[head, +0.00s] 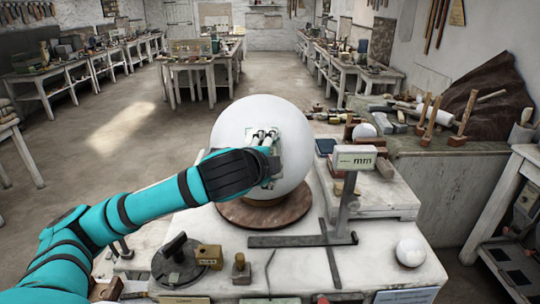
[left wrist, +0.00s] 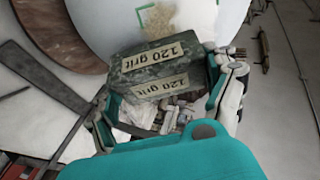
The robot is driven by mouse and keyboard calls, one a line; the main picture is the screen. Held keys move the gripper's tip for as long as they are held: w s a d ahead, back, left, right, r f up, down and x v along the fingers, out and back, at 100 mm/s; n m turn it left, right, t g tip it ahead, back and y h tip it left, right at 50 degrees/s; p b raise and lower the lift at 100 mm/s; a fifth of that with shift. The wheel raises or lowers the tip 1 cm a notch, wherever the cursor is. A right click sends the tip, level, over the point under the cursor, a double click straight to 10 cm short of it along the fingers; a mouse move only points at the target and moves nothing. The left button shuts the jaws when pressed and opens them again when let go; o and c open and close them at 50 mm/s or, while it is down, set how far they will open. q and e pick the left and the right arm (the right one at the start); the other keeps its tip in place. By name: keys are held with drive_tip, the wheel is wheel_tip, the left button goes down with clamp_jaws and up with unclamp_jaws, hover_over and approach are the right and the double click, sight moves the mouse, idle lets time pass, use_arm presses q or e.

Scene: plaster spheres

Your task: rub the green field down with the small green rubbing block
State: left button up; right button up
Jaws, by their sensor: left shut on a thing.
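A large white plaster sphere (head: 228,122) rests on a round brown turntable (head: 240,215) on the bench. My left gripper (head: 264,140) is in front of the sphere, shut on the small dark green rubbing block (left wrist: 150,65), which is labelled "120 grit". In the head view my gripper mostly hides the block. A green-edged field (left wrist: 143,14) with a tan patch inside shows on the sphere just beyond the block; in the head view only its pale edges show around my gripper. I cannot tell whether the block touches the sphere. My right gripper is out of view.
A gauge stand (head: 347,195) with a display reading "mm" stands right of the sphere. A black knobbed tool (head: 180,262) and a small brass block (head: 208,256) sit at the front left. A small white ball (head: 410,252) lies at the front right.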

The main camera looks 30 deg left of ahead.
use_arm(q)
drive_tip(key=shift+r, duration=0.1)
idle(0.3)
